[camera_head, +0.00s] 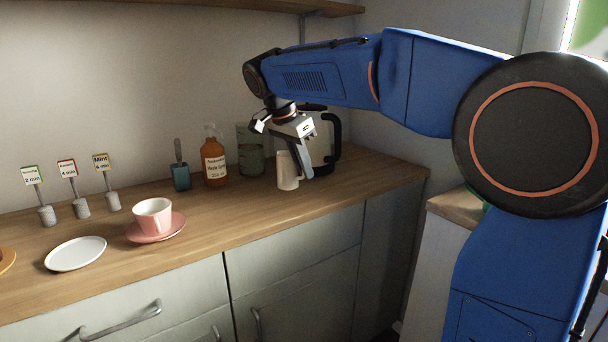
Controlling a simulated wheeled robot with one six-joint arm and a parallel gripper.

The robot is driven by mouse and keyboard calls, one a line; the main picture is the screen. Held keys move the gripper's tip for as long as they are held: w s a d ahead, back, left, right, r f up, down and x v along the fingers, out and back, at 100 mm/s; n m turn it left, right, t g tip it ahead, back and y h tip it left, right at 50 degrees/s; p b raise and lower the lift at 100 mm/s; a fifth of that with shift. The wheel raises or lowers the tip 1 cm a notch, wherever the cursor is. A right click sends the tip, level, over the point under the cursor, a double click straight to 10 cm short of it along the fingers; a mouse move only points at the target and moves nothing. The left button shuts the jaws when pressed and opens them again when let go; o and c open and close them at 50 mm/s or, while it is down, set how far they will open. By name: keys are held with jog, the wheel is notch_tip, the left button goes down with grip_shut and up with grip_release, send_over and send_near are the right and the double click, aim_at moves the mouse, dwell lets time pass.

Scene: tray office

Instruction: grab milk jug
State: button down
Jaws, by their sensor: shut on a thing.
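The milk jug (287,177) is a small white upright vessel at the right part of the wooden counter, in front of the kettle. My gripper (297,163) reaches down on it from above and is shut on it. One finger shows along the jug's right side; the other finger is mostly hidden. The jug's base appears at counter level, but I cannot tell whether it touches the wood.
A kettle (318,150) with a black handle stands close behind. A pink cup (153,216) on a saucer, a white plate (75,254) and several tea timers are further left.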

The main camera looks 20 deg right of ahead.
jog(key=shift+r, duration=3.3)
